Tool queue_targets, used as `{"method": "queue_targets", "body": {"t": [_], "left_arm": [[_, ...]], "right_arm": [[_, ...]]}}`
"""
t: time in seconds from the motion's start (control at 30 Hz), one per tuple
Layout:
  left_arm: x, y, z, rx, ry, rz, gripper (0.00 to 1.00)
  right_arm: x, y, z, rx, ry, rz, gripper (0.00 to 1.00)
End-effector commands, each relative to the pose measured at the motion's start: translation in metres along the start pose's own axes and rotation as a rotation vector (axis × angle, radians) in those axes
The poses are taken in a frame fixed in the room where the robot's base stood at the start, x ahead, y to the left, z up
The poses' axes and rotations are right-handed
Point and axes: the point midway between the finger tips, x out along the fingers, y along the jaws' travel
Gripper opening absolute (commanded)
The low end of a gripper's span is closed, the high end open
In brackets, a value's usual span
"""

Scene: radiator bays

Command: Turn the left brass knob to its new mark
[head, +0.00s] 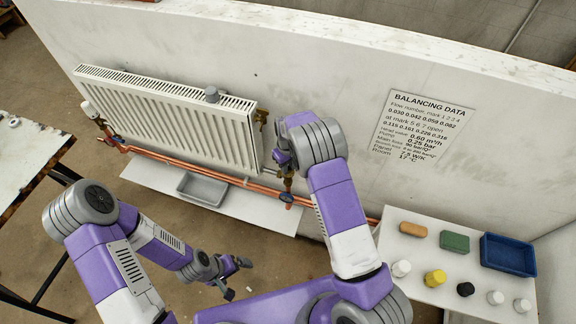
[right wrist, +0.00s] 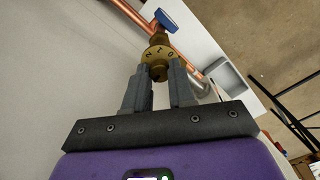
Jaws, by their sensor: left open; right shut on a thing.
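A brass knob (right wrist: 158,53) with dark numerals on its face sits between the fingertips of my right gripper (right wrist: 160,72) in the right wrist view. The gripper is shut on it. A blue handle (right wrist: 166,20) is just beyond it on the same valve. In the head view the brass valve (head: 287,173) is at the radiator's lower right corner, partly hidden by my right gripper (head: 279,158). Another brass fitting (head: 261,117) shows at the radiator's upper right. My left gripper (head: 243,264) is open and empty, low over the floor, away from the valve.
The white radiator (head: 170,115) hangs on the wall, with copper pipes (head: 190,163) below. A grey tray (head: 202,189) lies on a white board. A balancing data sheet (head: 424,130) is on the wall.

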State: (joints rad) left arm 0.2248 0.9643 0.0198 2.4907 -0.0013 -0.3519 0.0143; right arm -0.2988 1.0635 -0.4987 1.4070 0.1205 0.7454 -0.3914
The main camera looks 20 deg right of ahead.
Motion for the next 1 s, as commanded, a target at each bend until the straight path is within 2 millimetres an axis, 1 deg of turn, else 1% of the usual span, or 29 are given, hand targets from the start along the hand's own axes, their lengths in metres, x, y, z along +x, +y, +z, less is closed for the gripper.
{"method": "queue_targets", "body": {"t": [0.27,0.7,1.0], "left_arm": [[0.005,-0.002,0.0,0.0,0.0,0.0,1.0],[0.011,-0.004,0.0,0.0,0.0,0.0,1.0],[0.013,-0.005,-0.001,0.0,0.0,0.0,1.0]], "right_arm": [[0.0,0.0,0.0,0.144,0.001,0.0,0.0],[0.0,0.0,0.0,0.546,0.001,0.001,0.0],[-0.001,0.0,0.0,0.775,0.001,0.0,0.0]]}}
